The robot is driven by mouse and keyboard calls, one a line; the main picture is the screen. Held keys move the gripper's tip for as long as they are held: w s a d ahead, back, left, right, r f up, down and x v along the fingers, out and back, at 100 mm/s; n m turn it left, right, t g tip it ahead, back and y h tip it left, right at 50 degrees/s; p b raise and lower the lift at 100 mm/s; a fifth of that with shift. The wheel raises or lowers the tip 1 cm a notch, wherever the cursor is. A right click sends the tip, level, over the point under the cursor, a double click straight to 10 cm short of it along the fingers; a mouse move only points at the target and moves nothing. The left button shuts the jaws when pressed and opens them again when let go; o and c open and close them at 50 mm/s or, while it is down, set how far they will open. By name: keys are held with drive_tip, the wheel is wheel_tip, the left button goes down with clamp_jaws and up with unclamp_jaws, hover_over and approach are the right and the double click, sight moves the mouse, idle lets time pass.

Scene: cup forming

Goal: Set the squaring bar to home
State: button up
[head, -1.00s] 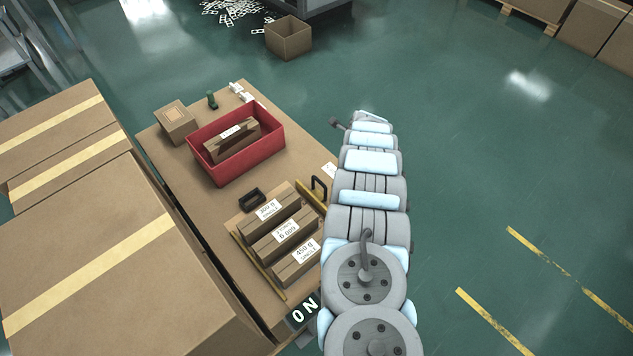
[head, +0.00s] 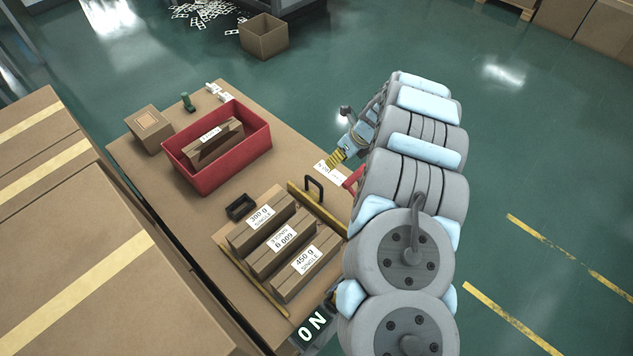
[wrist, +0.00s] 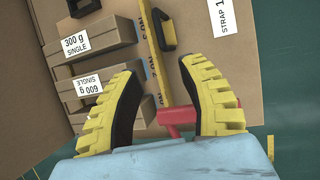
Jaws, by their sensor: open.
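The squaring bar appears to be the yellow bar (head: 318,209) with a black loop handle (head: 314,188), along the right side of the labelled cardboard packs. In the wrist view, the yellow bar (wrist: 151,50) runs between my fingers, and its black handle (wrist: 165,32) lies beyond the fingertips. My gripper (wrist: 165,90) is open with yellow ridged fingers, and nothing is held. It also shows in the head view (head: 336,159), partly hidden by my arm, to the right of the handle. A red part (wrist: 178,117) shows between the fingers, partly covered.
Several cardboard packs (head: 283,238) stand beside the bar, with another yellow rail (head: 255,280) on their left. A black frame-like piece (head: 241,206) lies behind them.

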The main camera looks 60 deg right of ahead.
sight(316, 182)
drive_tip(key=b+x, duration=0.4)
drive_tip(key=x, duration=0.9)
drive_tip(key=shift+s, duration=0.15)
drive_tip(key=shift+b+x, duration=0.5)
drive_tip(key=shift+x, duration=0.55)
drive_tip(key=shift+r, duration=0.1)
clamp_jaws()
drive_tip(key=shift+a, duration=0.1)
